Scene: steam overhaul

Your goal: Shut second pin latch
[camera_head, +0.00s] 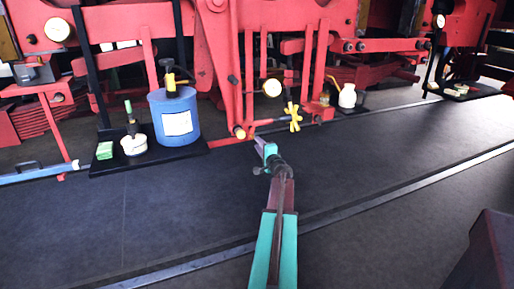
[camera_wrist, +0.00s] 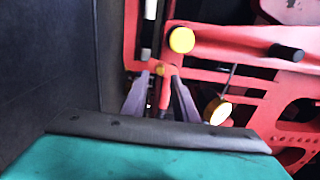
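My gripper (camera_head: 263,142) is at the far end of my teal arm in the head view, low in front of the red frame (camera_head: 227,80). In the wrist view its two grey fingers stand apart, and my gripper (camera_wrist: 160,92) looks open. A small yellow-tipped red part (camera_wrist: 160,72) shows between and beyond the fingers; I cannot tell whether they touch it. A larger yellow round end (camera_wrist: 181,40) is just above. In the head view a yellow end (camera_head: 240,132) sits at the foot of the red frame. I cannot tell which part is the second pin latch.
A blue can (camera_head: 174,117) stands on a black tray (camera_head: 155,157) at left with a white tub (camera_head: 133,145) and green block (camera_head: 105,150). A yellow cross-shaped handle (camera_head: 294,118) and round pale disc (camera_head: 272,88) are close to my gripper. The dark floor in front is clear.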

